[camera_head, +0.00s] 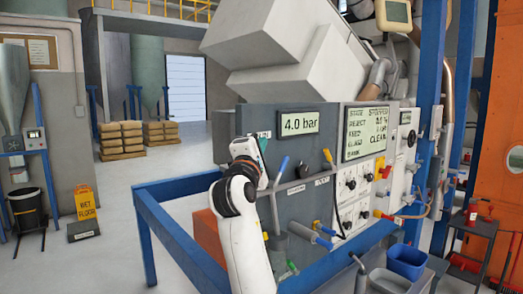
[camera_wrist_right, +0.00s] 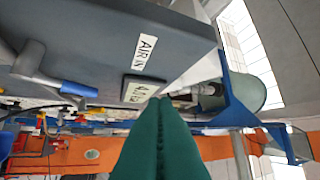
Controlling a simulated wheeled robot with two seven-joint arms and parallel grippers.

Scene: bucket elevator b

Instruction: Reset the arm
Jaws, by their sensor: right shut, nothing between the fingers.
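My right arm reaches up in the head view, its gripper (camera_head: 262,148) in front of the left part of the grey control panel (camera_head: 245,118). In the right wrist view the two green fingers of the right gripper (camera_wrist_right: 158,102) lie together, shut and empty. Beyond them are the "AIR IN" label (camera_wrist_right: 146,47) and a small display (camera_wrist_right: 140,91). A blue-handled lever (camera_head: 281,170) is just right of the gripper in the head view. A blue handle also shows in the wrist view (camera_wrist_right: 79,89). My left gripper is not in view.
The panel has a "4.0 bar" display (camera_head: 299,122) and a larger text screen (camera_head: 366,132). A blue rail frame (camera_head: 180,241) stands in front. A blue bin (camera_head: 406,262) is at lower right.

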